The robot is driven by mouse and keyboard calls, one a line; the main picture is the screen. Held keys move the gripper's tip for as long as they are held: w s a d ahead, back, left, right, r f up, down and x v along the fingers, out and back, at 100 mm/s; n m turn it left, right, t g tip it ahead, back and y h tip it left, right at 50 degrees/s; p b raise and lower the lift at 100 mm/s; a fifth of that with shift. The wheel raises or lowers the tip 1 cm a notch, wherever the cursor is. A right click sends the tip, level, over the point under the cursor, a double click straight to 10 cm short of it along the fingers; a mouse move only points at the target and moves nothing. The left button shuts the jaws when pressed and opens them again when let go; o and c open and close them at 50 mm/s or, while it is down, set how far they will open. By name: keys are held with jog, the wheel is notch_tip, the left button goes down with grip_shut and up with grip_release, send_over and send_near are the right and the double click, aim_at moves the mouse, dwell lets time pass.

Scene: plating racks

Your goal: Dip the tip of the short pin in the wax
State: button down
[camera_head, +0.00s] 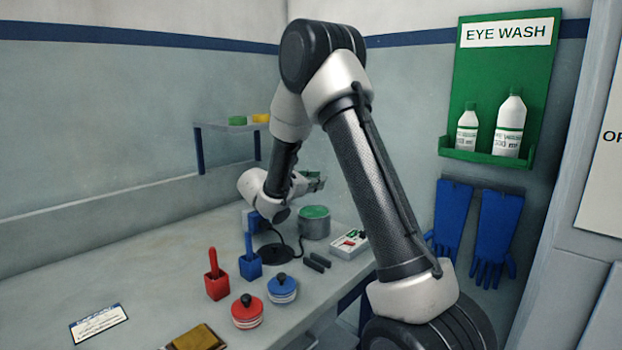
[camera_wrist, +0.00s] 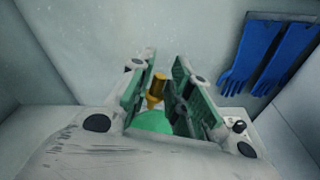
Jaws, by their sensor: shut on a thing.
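My gripper (camera_head: 316,183) is at the back right of the bench, above a grey pot (camera_head: 314,226) with green wax on top. In the wrist view, my gripper (camera_wrist: 170,90) has its green-padded fingers on either side of a brass-coloured pin (camera_wrist: 156,89) and is shut on it. The green wax (camera_wrist: 154,122) shows below the pin. In the head view the pin cannot be made out. I cannot tell whether its tip touches the wax.
A red block (camera_head: 216,287) and a blue block (camera_head: 250,267) hold upright handles. Red (camera_head: 247,314) and blue (camera_head: 282,290) knobbed jars stand in front. A white box (camera_head: 349,244) sits right of the pot. A shelf (camera_head: 225,127) is behind. The bench's left is mostly clear.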

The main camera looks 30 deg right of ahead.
jog(key=shift+f, duration=2.8)
jog(key=shift+f, duration=0.55)
notch_tip(320, 180, up, 7)
dwell(0.8)
